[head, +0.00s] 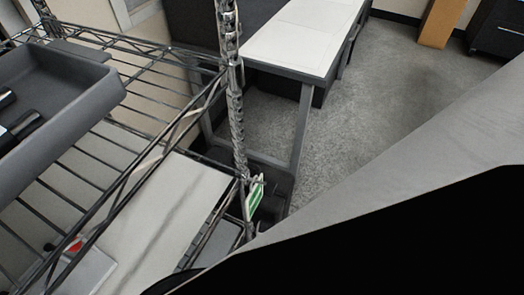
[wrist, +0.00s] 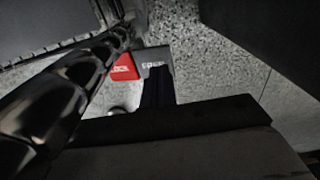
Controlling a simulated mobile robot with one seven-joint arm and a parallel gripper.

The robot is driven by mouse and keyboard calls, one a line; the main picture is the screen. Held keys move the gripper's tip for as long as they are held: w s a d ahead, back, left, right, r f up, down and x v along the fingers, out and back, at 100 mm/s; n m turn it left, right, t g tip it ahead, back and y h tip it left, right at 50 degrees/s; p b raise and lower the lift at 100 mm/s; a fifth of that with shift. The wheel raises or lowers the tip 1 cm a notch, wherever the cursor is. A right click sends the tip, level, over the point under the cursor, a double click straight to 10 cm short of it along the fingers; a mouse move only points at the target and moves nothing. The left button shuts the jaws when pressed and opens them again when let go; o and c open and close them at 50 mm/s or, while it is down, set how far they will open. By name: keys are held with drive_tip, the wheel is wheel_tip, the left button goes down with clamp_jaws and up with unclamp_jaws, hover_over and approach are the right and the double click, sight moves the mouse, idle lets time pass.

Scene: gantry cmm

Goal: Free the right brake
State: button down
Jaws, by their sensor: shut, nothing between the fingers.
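The right brake shows in the wrist view as a small two-part pedal low over the speckled floor. Its red tab (wrist: 123,68) is on the left, with small white lettering. Its grey tab (wrist: 154,57) is on the right and seems to read FREE. My gripper (wrist: 157,72) is shut and empty, its dark fingers pointing at the grey tab and overlapping its lower part in the picture. I cannot tell whether they touch it. The rest of the caster is mostly hidden. The head view shows neither the brake nor my gripper.
A chrome post (wrist: 50,95) runs close on the left of my gripper. In the head view, a wire rack (head: 150,75) holds a dark tray (head: 60,90). A white-topped table (head: 300,35) stands behind. A green tag (head: 254,199) hangs on the rack post. Carpet (head: 400,90) is clear at right.

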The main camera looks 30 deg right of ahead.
drive_tip(key=shift+f+b, duration=0.95)
drive_tip(key=shift+b, duration=0.1)
drive_tip(key=shift+s+f+b, duration=0.15)
drive_tip(key=shift+f+b, duration=0.1)
drive_tip(key=shift+b, duration=0.15)
drive_tip(key=shift+s+f+b, duration=0.1)
drive_tip(key=shift+f+b, duration=0.25)
drive_tip(key=shift+w+f+b, duration=0.2)
drive_tip(key=shift+f+b, duration=1.15)
drive_tip(key=shift+b, duration=0.45)
drive_tip(key=shift+r, duration=0.1)
drive_tip(key=r+p, duration=0.2)
drive_tip(key=p, duration=0.2)
drive_tip(key=shift+s+r, duration=0.2)
drive_tip(key=r+p, duration=0.2)
drive_tip(key=p, duration=0.1)
drive_tip(key=shift+a, duration=0.2)
wheel_tip(320, 180, up, 2)
drive_tip(key=shift+w+d+r+p, duration=0.15)
drive_tip(key=shift+r+p, duration=0.1)
drive_tip(key=shift+p, duration=0.85)
